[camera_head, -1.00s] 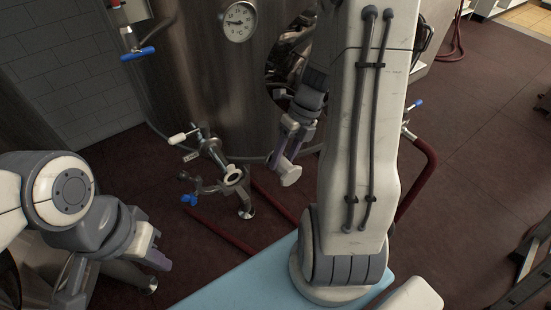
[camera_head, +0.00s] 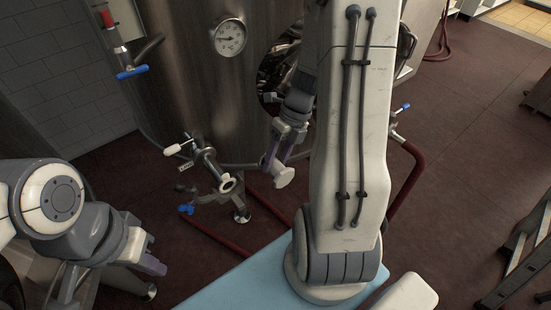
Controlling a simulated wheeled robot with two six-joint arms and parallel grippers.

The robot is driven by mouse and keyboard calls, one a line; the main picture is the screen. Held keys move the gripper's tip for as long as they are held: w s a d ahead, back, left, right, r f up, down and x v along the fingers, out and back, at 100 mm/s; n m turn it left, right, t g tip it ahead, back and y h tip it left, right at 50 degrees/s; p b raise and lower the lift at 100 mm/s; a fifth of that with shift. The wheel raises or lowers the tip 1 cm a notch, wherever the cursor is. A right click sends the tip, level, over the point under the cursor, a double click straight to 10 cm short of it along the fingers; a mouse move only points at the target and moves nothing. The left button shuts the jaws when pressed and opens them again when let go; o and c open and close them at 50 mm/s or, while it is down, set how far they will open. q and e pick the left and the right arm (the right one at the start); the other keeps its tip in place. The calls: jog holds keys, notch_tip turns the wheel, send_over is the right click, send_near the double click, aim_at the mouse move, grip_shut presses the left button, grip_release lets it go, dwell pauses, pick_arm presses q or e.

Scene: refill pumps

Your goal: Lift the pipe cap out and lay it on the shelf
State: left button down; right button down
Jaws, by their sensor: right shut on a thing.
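My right gripper (camera_head: 277,158) is shut on the pale pipe cap (camera_head: 284,178), which hangs at the fingertips in front of the steel tank. The cap is clear of the pipe and to the right of its open end (camera_head: 227,184). The steel pipe fitting (camera_head: 207,160) stands low at the tank's front, with a white-handled valve on its left. My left gripper (camera_head: 155,256) is at the lower left, away from the pipe; its finger gap is not clear. I cannot make out the shelf with certainty.
The steel tank (camera_head: 190,75) carries a dial gauge (camera_head: 229,37) and a dark round opening. A blue-handled valve (camera_head: 132,72) is at upper left. Red hoses run over the dark floor (camera_head: 440,180). A ladder-like frame (camera_head: 520,255) stands at right. Open floor lies right of my arm.

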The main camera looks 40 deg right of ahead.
aim_at(276, 161)
jog(key=shift+r+p, duration=2.25)
jog(key=shift+p, duration=0.35)
